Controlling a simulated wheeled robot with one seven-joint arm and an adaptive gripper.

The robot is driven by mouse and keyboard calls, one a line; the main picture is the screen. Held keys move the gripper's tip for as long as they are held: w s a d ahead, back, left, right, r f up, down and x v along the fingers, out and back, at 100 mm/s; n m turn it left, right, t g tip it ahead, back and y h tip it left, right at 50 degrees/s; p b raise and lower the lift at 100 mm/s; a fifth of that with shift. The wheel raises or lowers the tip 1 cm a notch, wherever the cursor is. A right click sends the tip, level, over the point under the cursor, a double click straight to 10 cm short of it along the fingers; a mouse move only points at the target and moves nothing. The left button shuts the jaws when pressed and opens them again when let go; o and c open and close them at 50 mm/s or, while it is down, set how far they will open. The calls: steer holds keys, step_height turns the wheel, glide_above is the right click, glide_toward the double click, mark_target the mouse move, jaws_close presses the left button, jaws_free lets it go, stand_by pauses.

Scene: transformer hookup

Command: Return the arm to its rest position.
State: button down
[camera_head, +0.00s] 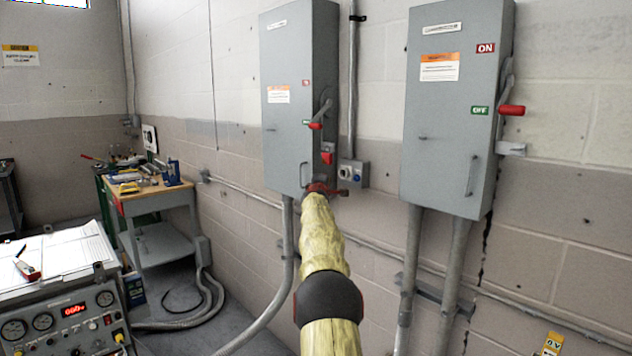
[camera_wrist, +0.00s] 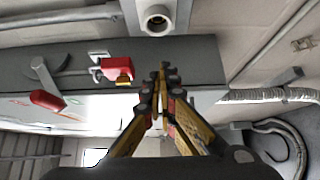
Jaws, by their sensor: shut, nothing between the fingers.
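My arm, in a yellow sleeve with a dark band, reaches up from the bottom of the head view. My gripper (camera_head: 323,188) is at its far end, by the lower edge of the left grey cabinet (camera_head: 287,130); its fingertips are hard to make out there. In the wrist view my gripper (camera_wrist: 164,72) is shut and empty, with its yellow and dark fingers together. The cabinet's red-gripped lever (camera_wrist: 47,100) is farther left.
A right grey cabinet (camera_head: 458,110) has a red-handled lever (camera_head: 511,110). Conduits (camera_head: 287,240) run below the cabinets. A small box (camera_head: 353,173) sits beside the left one. A workbench with tools (camera_head: 150,188) and a control console (camera_head: 75,318) stand at left.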

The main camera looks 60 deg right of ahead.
steer(key=shift+s+r, duration=0.1)
steer(key=shift+s, duration=0.7)
steer(key=s+a+f+m+g+y, duration=0.1)
steer(key=s+f+m+g, duration=0.15)
steer(key=f, duration=0.45)
steer(key=s+a+f+m+g+y, duration=0.1)
steer(key=s+f+m+g, duration=0.1)
steer(key=s+f+m, duration=0.3)
steer(key=a+f+g+y, duration=0.1)
steer(key=a+f+y, duration=0.2)
steer(key=a+f, duration=0.35)
steer(key=a+f+m+t+y+p, duration=0.15)
steer(key=a+y, duration=0.25)
steer(key=a, duration=2)
steer(key=a+f+y+p, duration=0.1)
steer(key=a+f+y, duration=0.2)
steer(key=a, duration=2.1)
steer(key=s+a+r+n+t+y+p, duration=0.1)
steer(key=s+a, duration=0.2)
steer(key=a, duration=0.7)
steer(key=s+a+r+n+t+y+p, duration=0.1)
steer(key=s+a+r+n+y, duration=0.1)
steer(key=a, duration=0.8)
steer(key=s+a+r+n+t+y+p, duration=0.1)
steer(key=s+a+n+y, duration=0.1)
steer(key=a, duration=0.8)
steer(key=shift+s+r, duration=0.15)
steer(key=shift+s, duration=0.7)
